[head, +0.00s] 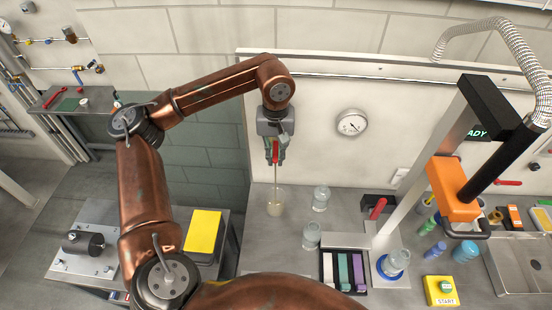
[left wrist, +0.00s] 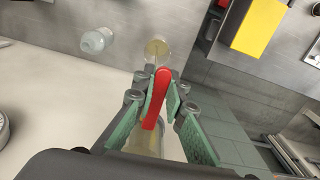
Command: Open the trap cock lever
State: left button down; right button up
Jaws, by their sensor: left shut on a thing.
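My left gripper (head: 275,157) is shut on a red handle (head: 275,150) in front of the pale wall. In the left wrist view the red handle (left wrist: 157,100) sits between the green finger pads. A thin rod runs down from it towards a beaker with pale yellow contents (head: 275,208), which also shows in the left wrist view (left wrist: 157,48). A red lever (head: 378,208) stands tilted on a black block at the centre right, and another red lever (head: 507,182) lies flat at the right wall. I cannot tell which one is the trap cock lever. My right gripper is out of view.
Clear glass jars (head: 321,198) stand right of the beaker. A black tray with coloured strips (head: 343,270), an orange-and-black stand (head: 453,188) and a yellow start button box (head: 441,290) are on the bench. A yellow pad (head: 203,232) lies at the left. A round gauge (head: 352,123) is on the wall.

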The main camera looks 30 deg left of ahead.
pick_arm(q)
jog(key=c, duration=2.3)
grip_release()
jog(key=shift+w+a+r, duration=0.1)
jog(key=shift+a, duration=0.05)
jog(key=shift+c, duration=0.2)
jog(key=o, duration=0.3)
jog(key=shift+w, duration=0.1)
jog(key=shift+o, duration=0.5)
jog(key=shift+r+p, duration=0.65)
jog(key=shift+r, duration=0.2)
jog(key=shift+r, duration=0.1)
